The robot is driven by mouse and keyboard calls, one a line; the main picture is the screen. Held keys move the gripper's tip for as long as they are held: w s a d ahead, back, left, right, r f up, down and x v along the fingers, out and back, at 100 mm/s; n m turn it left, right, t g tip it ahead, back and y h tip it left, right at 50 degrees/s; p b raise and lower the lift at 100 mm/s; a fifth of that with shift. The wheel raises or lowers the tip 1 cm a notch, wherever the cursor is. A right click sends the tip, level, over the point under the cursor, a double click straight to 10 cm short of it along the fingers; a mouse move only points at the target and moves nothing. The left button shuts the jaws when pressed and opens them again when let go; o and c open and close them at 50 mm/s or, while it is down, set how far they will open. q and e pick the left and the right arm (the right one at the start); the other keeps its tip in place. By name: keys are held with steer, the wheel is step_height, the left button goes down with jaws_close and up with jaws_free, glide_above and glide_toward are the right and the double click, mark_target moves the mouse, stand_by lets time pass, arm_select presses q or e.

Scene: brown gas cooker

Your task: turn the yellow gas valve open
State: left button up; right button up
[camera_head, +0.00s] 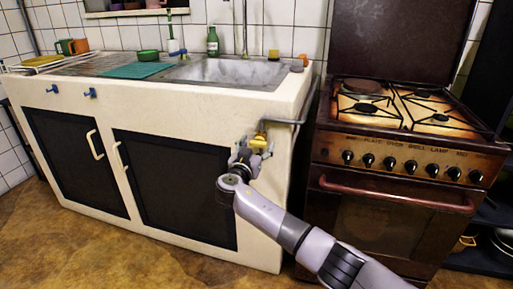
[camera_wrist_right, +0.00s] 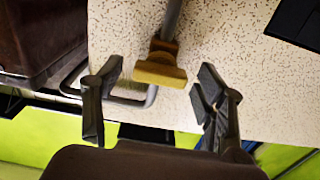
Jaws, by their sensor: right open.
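The yellow gas valve (camera_head: 259,142) sits on a grey pipe at the right end of the white sink counter's front, beside the cooker. In the right wrist view the yellow valve handle (camera_wrist_right: 160,70) lies ahead, between and beyond the two fingers. My right gripper (camera_head: 245,157) is at the valve, just below and left of it in the head view. Its fingers (camera_wrist_right: 153,97) are open, one on each side of the handle, with gaps and no visible contact. My left gripper is not in view.
The brown gas cooker (camera_head: 400,160) stands right of the counter, with a row of knobs and a red handle rail (camera_head: 395,192). The grey gas pipe (camera_head: 290,121) bends around the counter's corner. The sink (camera_head: 225,72) and a green bottle (camera_head: 212,42) are above. Floor in front is clear.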

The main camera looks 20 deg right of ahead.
steer(key=shift+c, duration=0.4)
steer(key=c, duration=1.1)
